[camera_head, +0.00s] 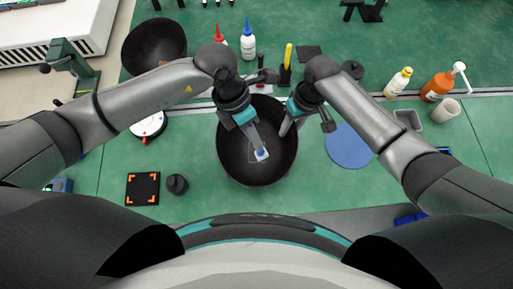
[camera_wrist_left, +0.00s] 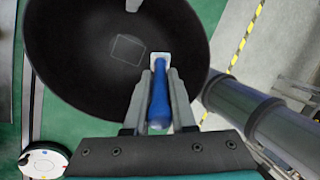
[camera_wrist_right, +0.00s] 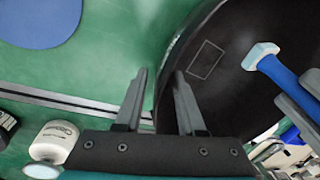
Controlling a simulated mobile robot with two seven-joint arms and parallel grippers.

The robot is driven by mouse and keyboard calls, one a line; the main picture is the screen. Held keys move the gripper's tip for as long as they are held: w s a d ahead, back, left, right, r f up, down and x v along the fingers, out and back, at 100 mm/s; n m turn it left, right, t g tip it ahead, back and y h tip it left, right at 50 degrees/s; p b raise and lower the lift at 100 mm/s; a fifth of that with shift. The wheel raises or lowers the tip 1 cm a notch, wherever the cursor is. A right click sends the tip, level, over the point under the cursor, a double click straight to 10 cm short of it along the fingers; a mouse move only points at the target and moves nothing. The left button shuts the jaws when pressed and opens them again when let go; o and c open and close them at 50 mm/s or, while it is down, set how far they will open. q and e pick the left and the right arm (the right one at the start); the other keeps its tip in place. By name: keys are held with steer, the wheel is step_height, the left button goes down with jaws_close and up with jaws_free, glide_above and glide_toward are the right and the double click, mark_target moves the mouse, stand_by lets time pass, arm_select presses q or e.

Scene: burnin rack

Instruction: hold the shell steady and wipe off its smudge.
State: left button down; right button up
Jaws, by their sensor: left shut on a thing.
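The shell, a dark round bowl (camera_head: 232,172), stands open side up on the green bench in front of me. A thin pale square outline shows on its inner wall in the left wrist view (camera_wrist_left: 127,50) and the right wrist view (camera_wrist_right: 205,60). I cannot make out a distinct smudge. My left gripper (camera_head: 256,142) is shut on the blue handle of a wiping tool (camera_wrist_left: 159,100). The tool's white pad (camera_wrist_right: 261,55) is inside the bowl beside the outline; contact is unclear. My right gripper (camera_wrist_right: 159,72) is open, its fingers on either side of the bowl's right rim.
A second dark bowl (camera_head: 153,46) stands at the back left. A blue disc (camera_head: 349,147) lies right of the shell. A black pad with orange corners (camera_head: 142,189) and a black knob (camera_head: 177,184) lie at front left. Bottles, including an orange one (camera_head: 437,87), stand behind.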

step_height(320, 180, up, 12)
steer(key=d, duration=0.2)
steer(key=shift+w, duration=0.45)
